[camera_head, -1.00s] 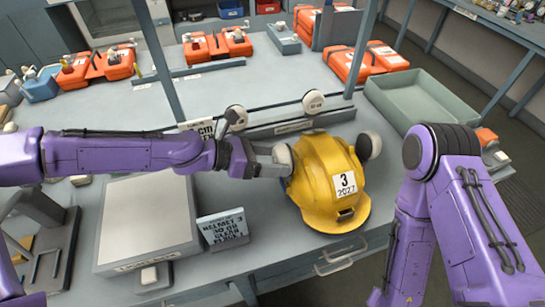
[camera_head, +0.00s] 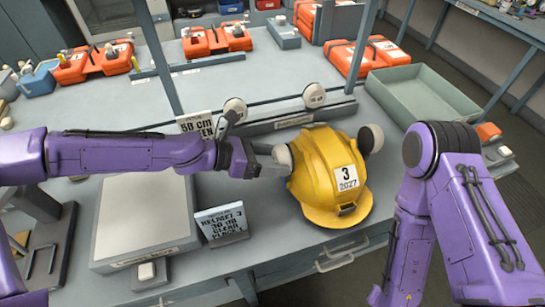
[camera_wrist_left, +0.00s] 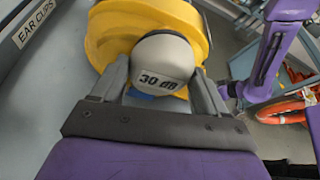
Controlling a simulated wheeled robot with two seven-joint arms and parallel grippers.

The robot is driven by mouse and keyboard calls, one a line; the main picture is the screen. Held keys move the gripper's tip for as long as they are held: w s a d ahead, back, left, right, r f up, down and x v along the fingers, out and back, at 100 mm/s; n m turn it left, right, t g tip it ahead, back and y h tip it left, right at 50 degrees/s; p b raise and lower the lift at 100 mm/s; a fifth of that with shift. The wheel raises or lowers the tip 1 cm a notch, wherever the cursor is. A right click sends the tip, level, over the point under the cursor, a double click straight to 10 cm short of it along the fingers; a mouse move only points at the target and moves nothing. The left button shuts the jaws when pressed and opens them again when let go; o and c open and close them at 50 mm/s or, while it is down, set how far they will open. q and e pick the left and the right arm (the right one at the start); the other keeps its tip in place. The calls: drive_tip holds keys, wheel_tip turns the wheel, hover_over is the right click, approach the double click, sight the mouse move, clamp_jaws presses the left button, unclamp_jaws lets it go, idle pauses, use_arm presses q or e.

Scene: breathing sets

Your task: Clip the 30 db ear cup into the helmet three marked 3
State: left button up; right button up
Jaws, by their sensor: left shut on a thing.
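The yellow helmet (camera_head: 318,168) stands on the bench with a white label reading 3 and 2027 at its front. My left gripper (camera_head: 277,161) is at the helmet's left side, shut on a pale grey ear cup (camera_head: 284,154). In the left wrist view the ear cup (camera_wrist_left: 163,60) reads 30 dB and sits between both fingers (camera_wrist_left: 160,82), against the helmet's side (camera_wrist_left: 105,30). Whether it is clipped in is hidden. Another ear cup (camera_head: 371,138) is on the helmet's right side. My right arm shows at the right, but its gripper is out of view.
A small card (camera_head: 221,222) reading helmet 3, 30 dB stands left of the helmet. A grey platform (camera_head: 145,220) lies further left. A rail (camera_head: 285,122) with two round white cups is behind. A green-grey tray (camera_head: 425,100) is at the back right.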

use_arm(q)
drive_tip(key=shift+f, duration=0.25)
drive_tip(key=o, duration=1.1)
drive_tip(key=v, duration=1)
drive_tip(key=shift+a+p, duration=0.25)
drive_tip(key=shift+p, duration=0.1)
